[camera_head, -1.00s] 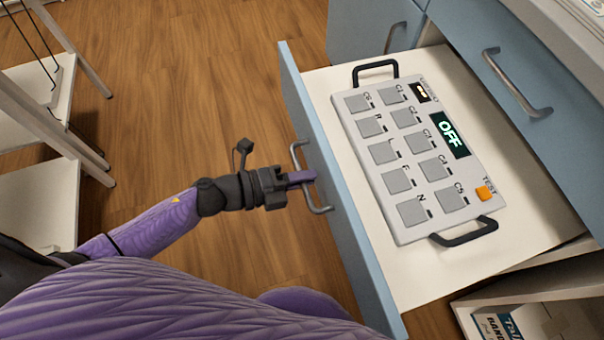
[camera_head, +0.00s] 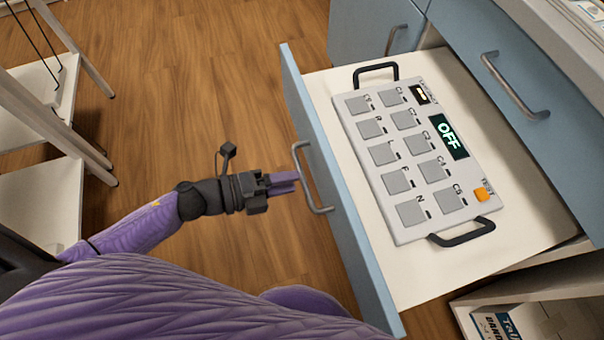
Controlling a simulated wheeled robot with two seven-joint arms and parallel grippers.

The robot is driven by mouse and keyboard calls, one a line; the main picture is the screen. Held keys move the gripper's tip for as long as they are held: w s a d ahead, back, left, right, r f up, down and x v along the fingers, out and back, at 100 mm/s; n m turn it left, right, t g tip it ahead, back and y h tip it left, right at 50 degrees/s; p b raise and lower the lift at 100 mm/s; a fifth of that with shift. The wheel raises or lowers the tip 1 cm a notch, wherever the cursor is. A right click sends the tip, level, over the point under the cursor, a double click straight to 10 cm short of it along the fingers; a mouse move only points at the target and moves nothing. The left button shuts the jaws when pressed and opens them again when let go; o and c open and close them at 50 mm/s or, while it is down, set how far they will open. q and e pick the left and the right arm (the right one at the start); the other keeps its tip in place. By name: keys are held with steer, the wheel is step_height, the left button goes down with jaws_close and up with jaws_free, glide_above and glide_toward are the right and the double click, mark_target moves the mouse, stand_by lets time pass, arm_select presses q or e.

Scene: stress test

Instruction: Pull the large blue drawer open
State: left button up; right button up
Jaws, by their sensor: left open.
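The large blue drawer (camera_head: 345,215) stands pulled out from the cabinet, its white inside showing. Its front carries a metal bar handle (camera_head: 309,180). My left gripper (camera_head: 292,181) is open, just left of the handle, with its purple fingers pointing at it. A small gap seems to lie between the fingertips and the bar. Inside the drawer lies a grey keypad device (camera_head: 408,165) with black handles, several square buttons, an orange button and a display reading OFF. My right gripper is not in view.
Another blue drawer with a handle (camera_head: 513,85) is closed at the upper right. A lower shelf holds a box (camera_head: 520,325) at the bottom right. A white shelf unit (camera_head: 45,200) stands at the left. Wooden floor (camera_head: 190,90) is clear between it and the drawer.

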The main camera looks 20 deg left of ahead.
arm_select(q)
steer(key=p+v, duration=0.1)
steer(key=v, duration=0.5)
steer(key=shift+a, duration=0.15)
